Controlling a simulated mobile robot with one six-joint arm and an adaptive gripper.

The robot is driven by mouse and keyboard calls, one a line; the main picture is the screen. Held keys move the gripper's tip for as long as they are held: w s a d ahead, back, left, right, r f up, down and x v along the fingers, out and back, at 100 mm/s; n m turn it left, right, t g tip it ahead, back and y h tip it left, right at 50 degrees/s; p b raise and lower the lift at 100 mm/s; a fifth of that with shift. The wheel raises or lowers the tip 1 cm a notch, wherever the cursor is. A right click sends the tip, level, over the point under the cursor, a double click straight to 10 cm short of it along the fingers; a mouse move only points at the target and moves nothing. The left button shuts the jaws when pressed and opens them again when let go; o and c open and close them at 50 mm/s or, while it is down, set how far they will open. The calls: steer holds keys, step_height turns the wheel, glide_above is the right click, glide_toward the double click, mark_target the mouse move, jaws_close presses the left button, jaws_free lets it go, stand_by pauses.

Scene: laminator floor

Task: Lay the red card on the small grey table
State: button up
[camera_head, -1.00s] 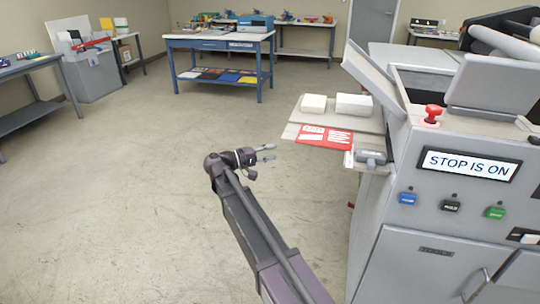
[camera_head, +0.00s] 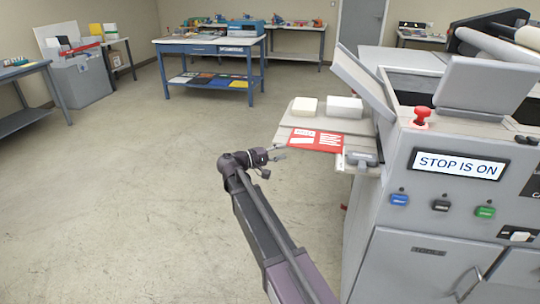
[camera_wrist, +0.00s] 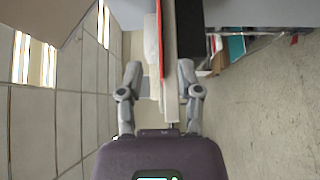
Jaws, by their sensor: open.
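The red card (camera_head: 316,142), with white print, lies flat at the near left edge of a grey ledge (camera_head: 281,133) beside the machine. I cannot tell whether this ledge is the small grey table. My gripper (camera_head: 279,152) is open and empty, just left of the card and close to its height. In the wrist view, my gripper (camera_wrist: 159,72) has its fingers apart, one on each side of the line of the ledge. The red card (camera_wrist: 160,40) shows there edge-on as a thin red strip ahead, between the fingers. No contact is visible.
Two white blocks (camera_head: 343,108) stand on the ledge behind the card. The grey machine (camera_head: 425,215), its display reading "STOP IS ON", fills the right. A blue workbench (camera_head: 210,50) stands at the back. The floor (camera_head: 130,190) at left is clear.

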mark_target(300, 147)
steer(key=shift+x, duration=3.45)
jaws_close()
